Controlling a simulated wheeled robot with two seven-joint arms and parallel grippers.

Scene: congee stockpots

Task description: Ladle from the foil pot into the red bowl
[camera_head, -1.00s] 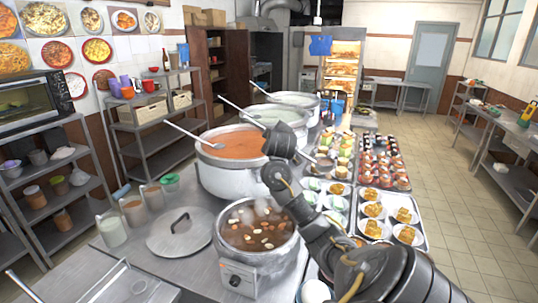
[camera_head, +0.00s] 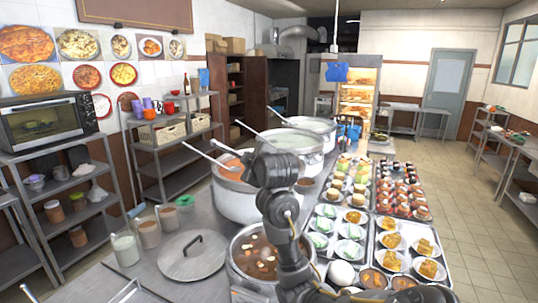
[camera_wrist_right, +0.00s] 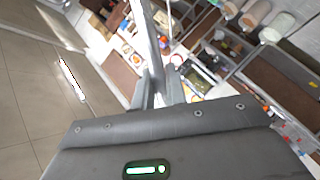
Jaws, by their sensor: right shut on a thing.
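In the wrist view my right gripper (camera_wrist_right: 158,88) is shut on a long bright metal handle, which runs up out of the picture. What is on its far end does not show. A tall pot with orange soup (camera_head: 222,200) stands behind a pot of brown stew (camera_head: 236,262). Two paler pots (camera_head: 310,158) stand farther back. Thin ladle handles (camera_head: 255,137) lean out over the pots. I cannot tell which pot is the foil pot. No red bowl is clearly seen. My left gripper is out of view.
A flat lid (camera_head: 178,262) and several jars (camera_head: 126,250) lie left of the pots. Trays of plated food (camera_head: 392,228) fill the counter to the right. A rack with a red mug (camera_head: 170,108) stands at the back left. The tiled floor at right is open.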

